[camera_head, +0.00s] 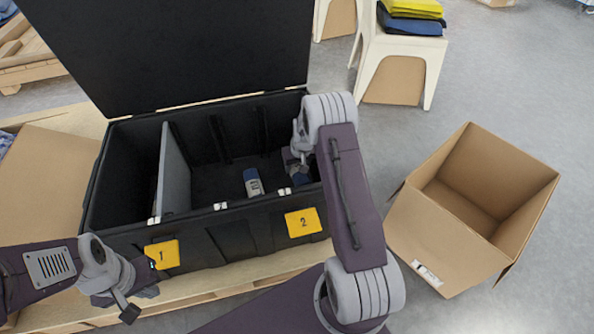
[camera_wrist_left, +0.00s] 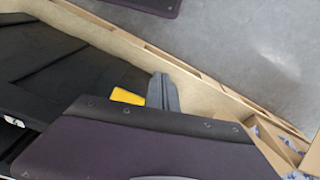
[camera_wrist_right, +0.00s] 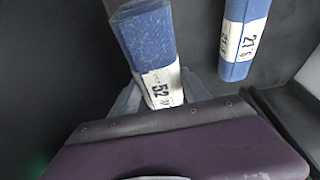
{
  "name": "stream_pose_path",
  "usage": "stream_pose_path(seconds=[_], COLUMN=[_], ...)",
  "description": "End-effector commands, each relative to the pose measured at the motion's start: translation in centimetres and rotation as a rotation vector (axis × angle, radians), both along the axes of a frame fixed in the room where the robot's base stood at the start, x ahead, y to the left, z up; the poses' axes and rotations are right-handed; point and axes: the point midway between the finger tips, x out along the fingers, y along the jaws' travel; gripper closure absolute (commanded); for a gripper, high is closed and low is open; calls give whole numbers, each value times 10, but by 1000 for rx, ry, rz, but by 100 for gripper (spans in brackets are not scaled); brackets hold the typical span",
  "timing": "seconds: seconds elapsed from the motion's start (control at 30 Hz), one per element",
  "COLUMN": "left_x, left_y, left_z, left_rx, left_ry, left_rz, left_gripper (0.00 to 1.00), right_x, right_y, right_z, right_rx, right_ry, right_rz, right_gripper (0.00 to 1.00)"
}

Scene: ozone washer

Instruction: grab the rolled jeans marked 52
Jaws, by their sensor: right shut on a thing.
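The rolled jeans marked 52 (camera_wrist_right: 147,40) are a blue roll with a white label band, inside the black case. In the right wrist view, the grey fingers of my right gripper (camera_wrist_right: 158,92) are on both sides of the label end, shut on the roll. In the head view my right gripper (camera_head: 297,160) reaches into the right end of compartment 2, and the roll (camera_head: 301,179) shows partly below it. My left gripper (camera_head: 128,300) is outside the case at the front left; its fingers (camera_wrist_left: 163,92) look closed together and empty.
Another blue roll, marked 21 (camera_wrist_right: 240,40), lies apart in the same compartment (camera_head: 253,182). A grey divider (camera_head: 174,172) splits the black case (camera_head: 232,238), whose lid is up. An open cardboard box (camera_head: 440,240) stands at right. A white chair (camera_head: 400,50) holds folded clothes.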

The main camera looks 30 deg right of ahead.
Motion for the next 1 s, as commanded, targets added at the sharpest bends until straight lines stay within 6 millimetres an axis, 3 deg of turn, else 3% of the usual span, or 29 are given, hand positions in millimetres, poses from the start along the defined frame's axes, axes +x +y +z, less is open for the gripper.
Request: stream_pose_path(seconds=[0.03, 0.1, 0.3, 0.5, 0.7, 1.0], left_x=[0, 0, 0, 0, 0, 0], left_y=[0, 0, 0, 0, 0, 0], left_z=[23, 37, 73, 97, 107, 107], left_rx=[0, 0, 0, 0, 0, 0], left_ry=[0, 0, 0, 0, 0, 0], left_rz=[0, 0, 0, 0, 0, 0], left_gripper=[100, 100, 100, 100, 100, 100], right_x=[1, 1, 1, 1, 0, 0], right_y=[0, 0, 0, 0, 0, 0], right_z=[32, 56, 123, 173, 197, 201], right_rx=[-2, -1, -2, 0, 0, 0], right_ry=[-5, -4, -4, -3, -2, -1], right_rz=[0, -1, 0, -1, -1, 0], right_gripper=[100, 100, 100, 100, 100, 100])
